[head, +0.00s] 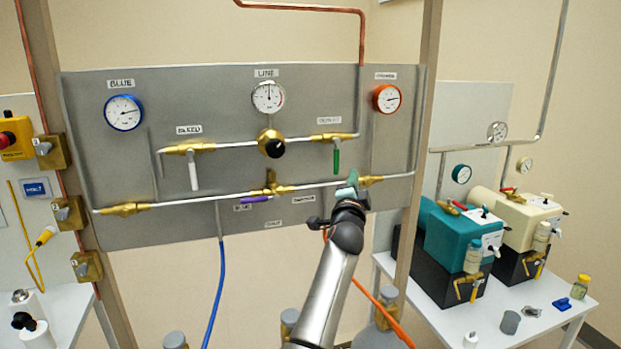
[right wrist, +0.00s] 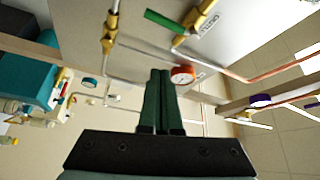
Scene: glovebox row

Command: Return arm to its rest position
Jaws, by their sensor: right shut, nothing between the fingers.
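My right arm (head: 335,262) reaches up from the bottom of the head view to the grey gas panel (head: 330,218). Its gripper (head: 350,184) is in front of the lower pipe, near the brass fitting at the right; I cannot tell whether it touches the panel. In the right wrist view the two dark green fingers (right wrist: 160,75) lie side by side, shut with nothing between them. The green-handled valve (head: 336,155) is just above the gripper in the head view, its handle hanging down. My left gripper is not in view.
The panel carries a blue gauge (head: 123,112), a white gauge (head: 268,97), an orange gauge (head: 386,98) and a purple handle (head: 254,199). A wooden post (head: 418,150) stands right of the arm. A white table (head: 540,300) with teal and cream machines is at the right.

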